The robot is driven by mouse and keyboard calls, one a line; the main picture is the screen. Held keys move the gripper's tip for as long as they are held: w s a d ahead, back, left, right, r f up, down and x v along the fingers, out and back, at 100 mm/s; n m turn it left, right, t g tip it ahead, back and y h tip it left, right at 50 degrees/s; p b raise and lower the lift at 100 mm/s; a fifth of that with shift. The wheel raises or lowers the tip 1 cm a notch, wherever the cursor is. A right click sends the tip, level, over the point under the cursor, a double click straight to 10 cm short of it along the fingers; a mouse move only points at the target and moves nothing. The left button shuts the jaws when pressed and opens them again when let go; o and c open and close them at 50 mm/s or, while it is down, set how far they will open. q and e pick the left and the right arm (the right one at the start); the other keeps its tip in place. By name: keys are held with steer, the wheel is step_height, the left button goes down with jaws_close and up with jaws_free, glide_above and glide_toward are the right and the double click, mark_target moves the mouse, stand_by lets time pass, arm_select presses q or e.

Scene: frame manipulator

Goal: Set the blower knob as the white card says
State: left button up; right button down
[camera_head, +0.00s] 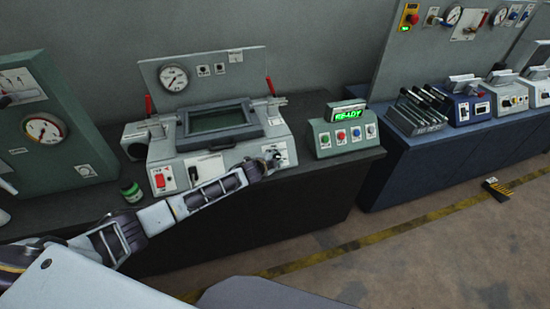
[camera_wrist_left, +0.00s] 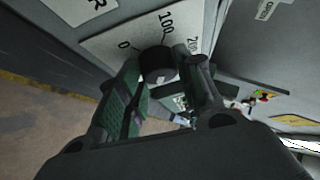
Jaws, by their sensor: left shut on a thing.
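The black blower knob (camera_wrist_left: 156,62) sits on a white dial plate (camera_wrist_left: 112,44) marked 0, 100 and 200 in the left wrist view. My left gripper (camera_wrist_left: 162,78) is shut on the knob, one finger on each side. The knob's pointer is hidden, so its setting cannot be read. In the head view the left gripper (camera_head: 272,158) is at the right front of the grey machine (camera_head: 235,153) and covers the knob. A pale panel (camera_head: 208,168) is on the machine's front; I cannot tell whether it is the white card. No card text is readable.
A red switch (camera_head: 160,181) is left of the pale panel. A green-lidded jar (camera_head: 132,192) stands at the bench's front edge. A button box (camera_head: 343,134) with a lit READY display stands right of the machine. A gauge cabinet (camera_head: 45,130) is at left.

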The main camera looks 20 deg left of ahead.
arm_select(q)
steer(key=shift+w+r+m+g, duration=0.15)
steer(key=shift+m+g, duration=0.35)
steer(key=shift+m, duration=0.3)
arm_select(e)
steer(key=shift+d, duration=0.3)
steer(key=shift+a, duration=0.15)
arm_select(q)
steer(key=o, duration=1)
steer(key=shift+d, duration=0.1)
steer(key=shift+v, duration=6.05)
